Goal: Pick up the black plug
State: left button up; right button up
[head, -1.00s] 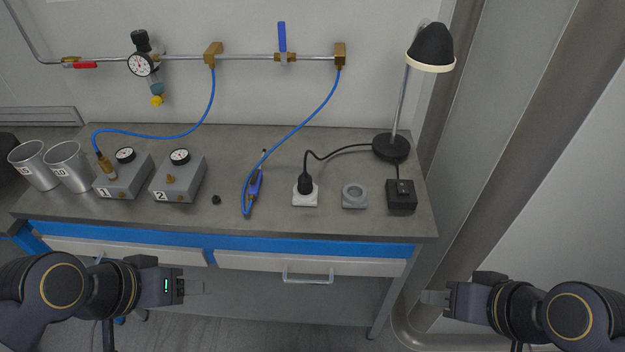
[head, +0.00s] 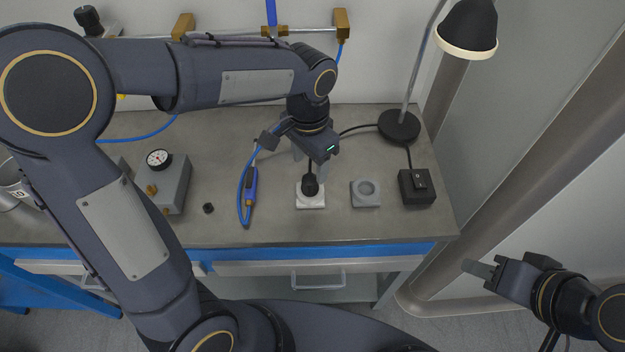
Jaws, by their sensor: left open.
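The black plug (head: 310,185) sits upright in the white socket block (head: 311,201) on the bench. Its black cable runs up behind it toward the lamp. My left gripper (head: 309,166) is over the bench, just above and behind the plug, pointing down with its fingers apart. The fingers partly hide the cable; I cannot tell whether they touch the plug. My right gripper (head: 480,269) is off the bench at the right, and its finger gap is not clear.
A grey ring holder (head: 366,193) and a black switch box (head: 417,187) stand right of the plug. The lamp (head: 399,126) stands behind. A blue tool (head: 250,187) and hose lie left.

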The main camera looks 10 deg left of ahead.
aim_at(309, 173)
pick_arm(q)
jog(key=f, duration=0.5)
jog(key=shift+s, duration=0.25)
jog(key=c, duration=1.2)
jog(key=shift+r, duration=0.45)
notch_tip(309, 173, up, 2)
jog(key=shift+r, duration=0.2)
jog(key=s+d+r, duration=0.1)
jog(key=s+r, duration=0.3)
jog(key=r, duration=0.1)
jog(key=shift+d+r, duration=0.15)
jog(key=shift+d, duration=0.2)
jog(key=s+d+r, duration=0.3)
jog(key=s+r, duration=0.1)
jog(key=s, duration=0.5)
jog(key=shift+d+r+b, duration=0.25)
jog(key=shift+b, duration=0.2)
